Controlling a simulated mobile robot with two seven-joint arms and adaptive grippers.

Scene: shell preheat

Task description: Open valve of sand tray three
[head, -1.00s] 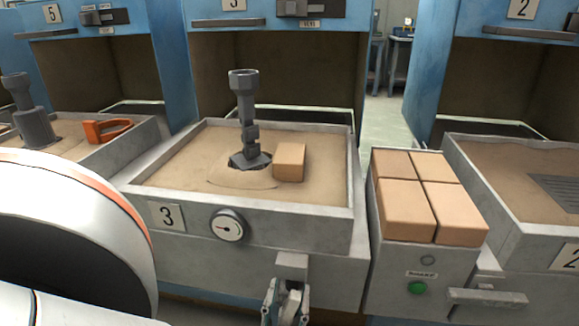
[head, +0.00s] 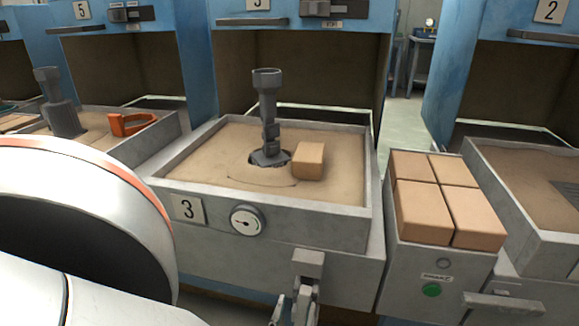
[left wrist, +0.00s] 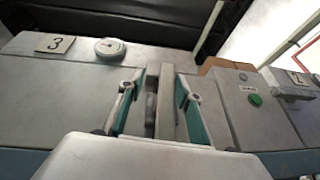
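Sand tray three is a grey box (head: 285,205) of sand with a number 3 plate (head: 188,209) and a round gauge (head: 247,220) on its front. Its valve is a grey lever (head: 308,262) low on the front, to the right of the gauge. My left gripper (head: 295,306) is at the lever's lower part, partly cut off by the picture's bottom edge. In the left wrist view, its two teal-padded fingers (left wrist: 160,105) stand apart with the upright lever (left wrist: 167,100) between them. Contact with the lever cannot be made out. My right gripper is out of view.
A dark grey shell (head: 268,125) stands upright in the sand beside a tan brick (head: 309,160). A box of bricks with a green button (head: 432,290) is to the right. An orange tool (head: 132,123) lies in the tray at left. My white arm fills the lower left.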

